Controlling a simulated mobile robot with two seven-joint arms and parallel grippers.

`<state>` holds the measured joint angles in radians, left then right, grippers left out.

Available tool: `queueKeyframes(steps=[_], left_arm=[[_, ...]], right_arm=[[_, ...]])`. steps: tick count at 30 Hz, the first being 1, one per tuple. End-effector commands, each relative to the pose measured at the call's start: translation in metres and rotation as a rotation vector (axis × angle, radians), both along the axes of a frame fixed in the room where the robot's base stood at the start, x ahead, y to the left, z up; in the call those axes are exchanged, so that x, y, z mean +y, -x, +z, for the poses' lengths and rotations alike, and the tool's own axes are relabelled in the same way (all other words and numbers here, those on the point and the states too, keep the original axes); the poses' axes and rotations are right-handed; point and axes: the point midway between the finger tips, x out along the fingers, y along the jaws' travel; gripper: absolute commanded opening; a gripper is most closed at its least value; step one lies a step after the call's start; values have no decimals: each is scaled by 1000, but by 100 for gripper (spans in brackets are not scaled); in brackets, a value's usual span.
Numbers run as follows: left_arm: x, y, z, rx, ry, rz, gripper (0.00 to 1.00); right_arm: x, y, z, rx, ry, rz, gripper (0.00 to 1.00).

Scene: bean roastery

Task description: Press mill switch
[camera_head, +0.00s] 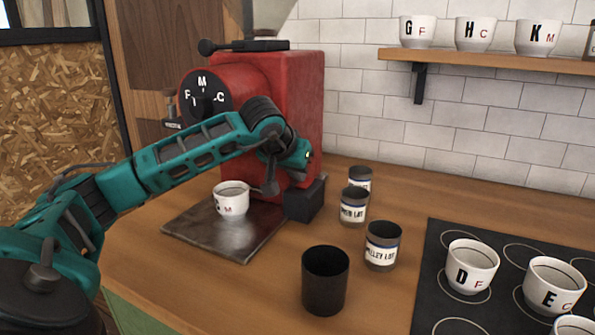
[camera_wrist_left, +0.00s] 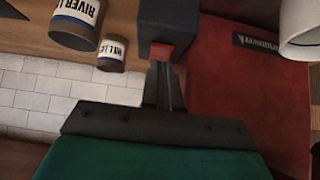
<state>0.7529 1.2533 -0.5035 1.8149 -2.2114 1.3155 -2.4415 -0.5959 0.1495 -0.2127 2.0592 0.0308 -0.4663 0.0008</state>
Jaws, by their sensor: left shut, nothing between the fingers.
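The red mill (camera_head: 299,97) stands against the wall with a black dial (camera_head: 205,92) on its front. A dark switch box (camera_head: 308,204) sits at its lower right side. In the left wrist view the box (camera_wrist_left: 166,22) carries a red switch (camera_wrist_left: 160,52). My left gripper (camera_wrist_left: 164,82) is shut and empty, its fingertips right at the red switch. I cannot tell whether they touch it. In the head view my arm's end is just above the box, and the fingertips are hard to make out. My right gripper is not in view.
A white cup (camera_head: 231,199) stands on the dark metal plate (camera_head: 180,226) before the mill. Labelled cans (camera_head: 382,247) and a black canister (camera_head: 325,281) stand to the right. More cups stand on a black mat (camera_head: 432,262) and on the wall shelf (camera_head: 480,60).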

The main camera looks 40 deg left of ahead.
Motion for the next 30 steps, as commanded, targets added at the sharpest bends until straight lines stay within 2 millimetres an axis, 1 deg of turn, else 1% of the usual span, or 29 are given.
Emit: queueKeyframes(steps=[5,8,10,13,14,15,19,24,30], left_arm=[[0,0,2,0,0,0,0],[1,3,17,-1,-3,2,0],[1,6,29,-1,-3,3,0],[1,11,49,-1,-2,6,0],[0,16,50,-1,-4,6,0],[-2,24,52,-2,-6,5,0],[-10,48,70,-1,-7,5,0],[-18,72,89,0,-6,6,0],[-23,85,100,-1,-1,6,0]], right_arm=[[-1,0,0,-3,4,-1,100],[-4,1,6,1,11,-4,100],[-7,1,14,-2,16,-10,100],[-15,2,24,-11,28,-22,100],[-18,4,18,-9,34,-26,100],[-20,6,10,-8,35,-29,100],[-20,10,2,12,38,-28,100],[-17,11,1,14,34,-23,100],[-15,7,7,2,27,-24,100]])
